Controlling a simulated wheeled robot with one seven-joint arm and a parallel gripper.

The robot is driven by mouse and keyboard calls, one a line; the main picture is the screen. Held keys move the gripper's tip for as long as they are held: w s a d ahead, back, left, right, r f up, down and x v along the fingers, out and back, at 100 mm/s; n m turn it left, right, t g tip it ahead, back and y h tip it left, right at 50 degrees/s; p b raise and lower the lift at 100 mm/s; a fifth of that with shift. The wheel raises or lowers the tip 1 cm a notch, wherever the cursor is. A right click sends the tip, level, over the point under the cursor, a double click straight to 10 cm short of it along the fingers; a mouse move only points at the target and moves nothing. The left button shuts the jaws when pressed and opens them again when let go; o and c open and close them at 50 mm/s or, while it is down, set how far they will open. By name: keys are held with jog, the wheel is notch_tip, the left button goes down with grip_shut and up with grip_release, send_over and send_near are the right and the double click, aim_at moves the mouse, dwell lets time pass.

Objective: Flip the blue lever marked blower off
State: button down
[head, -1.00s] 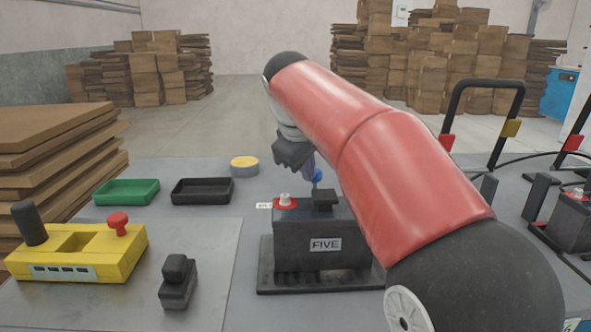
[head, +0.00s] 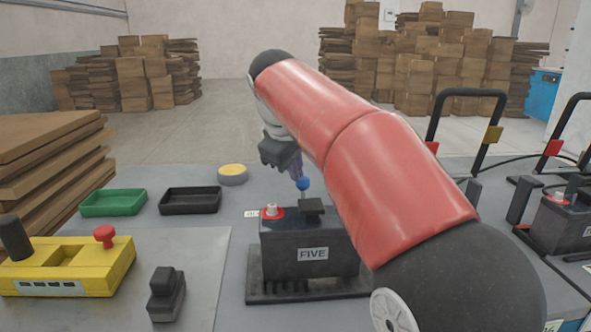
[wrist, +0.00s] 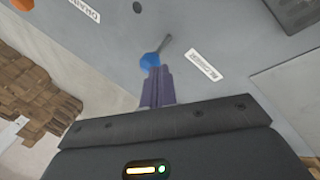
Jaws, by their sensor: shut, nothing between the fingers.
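The blue lever shows as a round blue knob (head: 303,184) just behind the black battery marked FIVE, which hides its base. In the wrist view the blue knob (wrist: 150,60) sits on a thin grey rod over the grey panel. My gripper (head: 297,174) is shut and empty, its purple fingers pointing down at the knob. In the wrist view my fingertips (wrist: 155,73) are right at the knob and seem to touch it, though a small gap cannot be ruled out. A white label (wrist: 205,66) lies beside the lever, too small to read.
The battery FIVE (head: 290,235) stands in front of the lever. A green tray (head: 113,203), a black tray (head: 190,201) and a yellow-topped round object (head: 232,174) lie to the left. A yellow box with a red knob (head: 70,268) is at front left.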

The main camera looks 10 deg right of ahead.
jog(key=v, duration=0.7)
jog(key=shift+r, duration=0.2)
jog(key=shift+s+a, duration=0.1)
jog(key=shift+s, duration=0.05)
